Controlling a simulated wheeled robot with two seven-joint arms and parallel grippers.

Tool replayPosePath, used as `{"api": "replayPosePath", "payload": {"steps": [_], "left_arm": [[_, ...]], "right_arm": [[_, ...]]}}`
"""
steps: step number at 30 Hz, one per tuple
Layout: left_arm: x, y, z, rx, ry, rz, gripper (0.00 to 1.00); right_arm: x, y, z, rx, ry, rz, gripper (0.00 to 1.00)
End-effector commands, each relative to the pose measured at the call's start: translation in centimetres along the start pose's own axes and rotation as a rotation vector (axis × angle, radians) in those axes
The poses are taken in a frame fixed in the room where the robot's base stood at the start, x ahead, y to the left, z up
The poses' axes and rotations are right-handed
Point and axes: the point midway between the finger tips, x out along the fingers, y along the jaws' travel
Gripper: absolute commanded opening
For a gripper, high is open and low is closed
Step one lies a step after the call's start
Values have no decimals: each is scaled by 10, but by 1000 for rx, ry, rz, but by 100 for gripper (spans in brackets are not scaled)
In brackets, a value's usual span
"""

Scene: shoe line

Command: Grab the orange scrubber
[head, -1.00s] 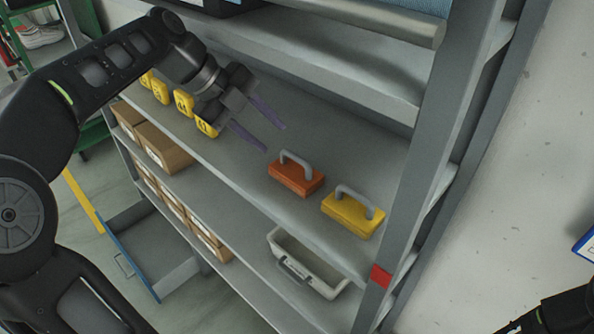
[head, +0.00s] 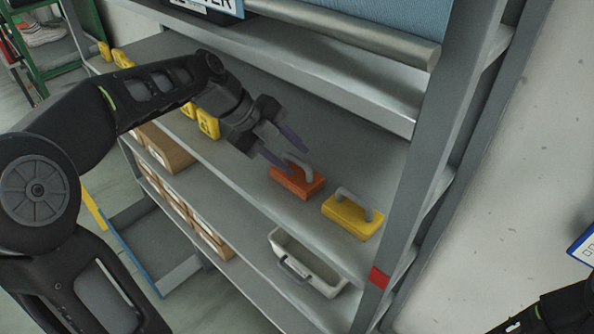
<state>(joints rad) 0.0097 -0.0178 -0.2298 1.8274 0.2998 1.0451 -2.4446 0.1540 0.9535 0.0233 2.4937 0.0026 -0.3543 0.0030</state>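The orange scrubber (head: 298,183) sits on the grey shelf, a block with a grey arched handle on top. My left gripper (head: 296,157) is open, its two purple fingers apart and reaching to the scrubber's handle. One finger overlaps the near left of the handle in the picture and the other is past its upper side. I cannot tell whether they touch it. My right arm (head: 545,315) shows only as a dark part in the lower right corner; its gripper is out of view.
A yellow scrubber (head: 350,217) stands just right of the orange one, near the shelf's grey upright (head: 415,190). Yellow numbered tags (head: 207,124) line the shelf edge at left. A white bin (head: 330,283) and cardboard boxes (head: 168,152) are on the lower shelves. An upper shelf (head: 340,85) lies above.

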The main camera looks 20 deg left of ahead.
Motion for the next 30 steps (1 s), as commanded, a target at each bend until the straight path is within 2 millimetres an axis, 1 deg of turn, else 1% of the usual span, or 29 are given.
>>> {"api": "replayPosePath", "payload": {"steps": [17,30], "left_arm": [[0,0,0,1,-1,-1,39],[0,0,0,1,-1,0,4]], "right_arm": [[0,0,0,0,0,0,36],[0,0,0,0,0,0,36]]}}
